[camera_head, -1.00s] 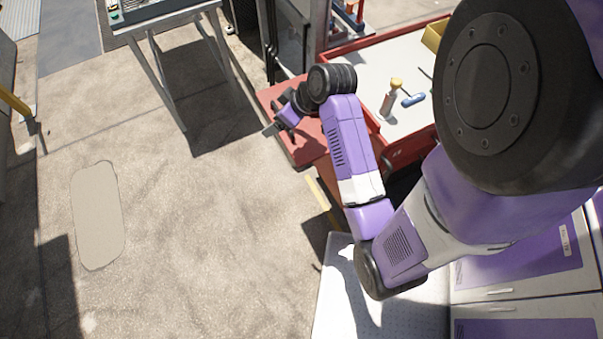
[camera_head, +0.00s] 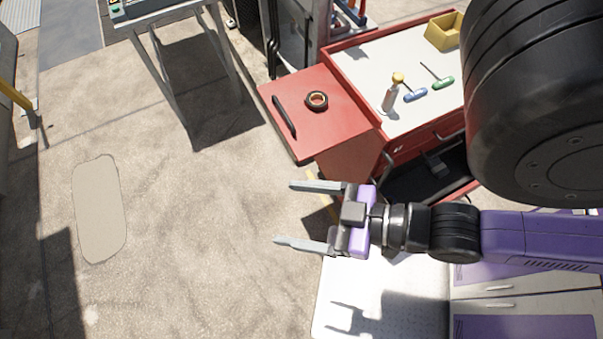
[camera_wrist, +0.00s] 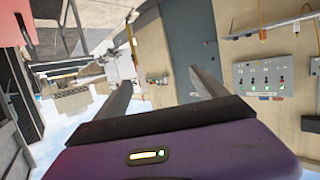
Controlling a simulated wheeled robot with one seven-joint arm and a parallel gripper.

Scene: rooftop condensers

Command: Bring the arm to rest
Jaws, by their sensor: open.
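My gripper (camera_head: 308,215) is open and empty in the head view, its two grey fingers spread apart and pointing left. It hangs over the concrete floor and the edge of my white base, in front of the red cart and apart from it. My purple arm runs from it to the right side of the picture. In the wrist view the open fingers (camera_wrist: 165,98) show with nothing between them.
A red cart (camera_head: 340,52) has a red side shelf (camera_head: 300,88) holding a tape roll (camera_head: 316,100) and a black bar (camera_head: 284,117). Its top bears a bottle (camera_head: 389,97), blue (camera_head: 415,95) and green-handled (camera_head: 443,83) tools and a yellow bin (camera_head: 444,32).

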